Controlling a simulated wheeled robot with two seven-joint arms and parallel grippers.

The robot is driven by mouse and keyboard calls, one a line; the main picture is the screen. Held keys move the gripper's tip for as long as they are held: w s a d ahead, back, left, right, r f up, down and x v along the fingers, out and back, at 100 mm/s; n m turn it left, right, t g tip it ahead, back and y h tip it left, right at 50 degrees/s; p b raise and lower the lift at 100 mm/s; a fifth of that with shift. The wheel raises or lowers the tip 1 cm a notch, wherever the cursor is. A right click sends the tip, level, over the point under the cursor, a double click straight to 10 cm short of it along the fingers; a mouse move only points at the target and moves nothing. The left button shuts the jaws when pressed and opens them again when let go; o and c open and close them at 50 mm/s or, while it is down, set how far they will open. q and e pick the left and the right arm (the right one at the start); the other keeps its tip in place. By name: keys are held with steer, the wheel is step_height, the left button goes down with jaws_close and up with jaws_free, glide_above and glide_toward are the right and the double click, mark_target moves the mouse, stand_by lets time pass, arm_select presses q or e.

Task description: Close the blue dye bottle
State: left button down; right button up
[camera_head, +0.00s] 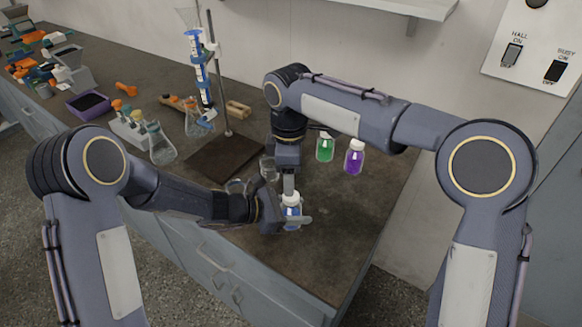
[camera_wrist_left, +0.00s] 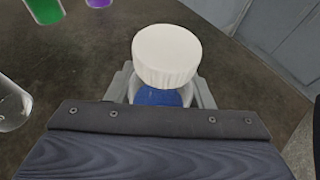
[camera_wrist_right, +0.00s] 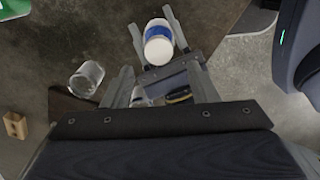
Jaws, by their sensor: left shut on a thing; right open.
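The blue dye bottle (camera_head: 292,212) is a small clear bottle with blue liquid near the bench's front edge. A white cap (camera_head: 290,198) is on its top; the left wrist view shows the ribbed cap (camera_wrist_left: 167,57) above the blue liquid (camera_wrist_left: 158,97). How tightly it sits cannot be told. My left gripper (camera_head: 293,220) is shut around the bottle's body, with a finger on each side. My right gripper (camera_head: 289,188) is open, pointing down just above the cap. In the right wrist view its fingers (camera_wrist_right: 160,72) are apart with nothing between them, and the white cap (camera_wrist_right: 158,48) shows beyond.
A green bottle (camera_head: 325,148) and a purple bottle (camera_head: 354,158) with white caps stand behind to the right. An empty glass beaker (camera_wrist_right: 86,78) is near the grippers. A stand base (camera_head: 224,158), flasks (camera_head: 162,148) and a purple tray (camera_head: 88,105) are to the left. The bench's right front is clear.

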steer(key=n, duration=0.2)
steer(key=r+n, duration=0.1)
steer(key=n, duration=0.1)
steer(key=shift+r, duration=0.1)
steer(key=n, duration=0.1)
steer(key=r+n, duration=0.1)
steer(key=n, duration=0.1)
steer(key=shift+w+d, duration=0.1)
steer(key=shift+d, duration=0.05)
steer(key=shift+f, duration=4.05)
